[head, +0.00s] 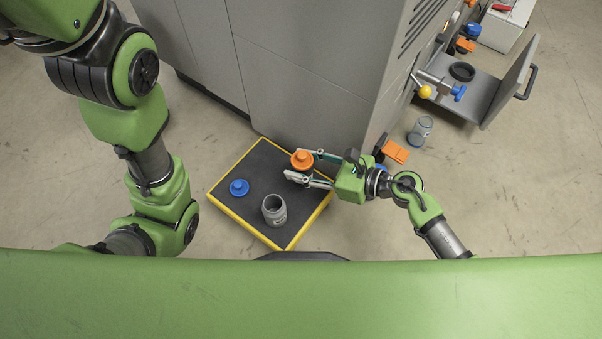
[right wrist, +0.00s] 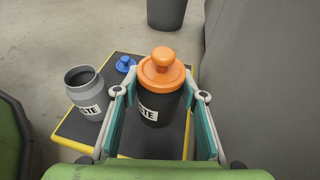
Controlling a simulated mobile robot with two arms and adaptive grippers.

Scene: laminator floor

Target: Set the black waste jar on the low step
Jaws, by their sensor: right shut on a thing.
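The black waste jar (right wrist: 154,106) has an orange knobbed lid (head: 302,160) and a white label. My right gripper (head: 311,168) is shut on the jar's sides, with the fingers on either side of it in the right wrist view. The jar is upright over the far right part of the low step (head: 251,165), a black platform with a yellow edge. Whether its base touches the step is hidden. My left arm shows at the left of the head view, but its gripper is not visible.
An open grey waste jar (head: 274,210) and a blue lid (head: 239,187) sit on the step. A grey machine (head: 300,85) rises behind it. Another grey jar (head: 420,131) stands on the floor at right, near an open machine door (head: 511,82).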

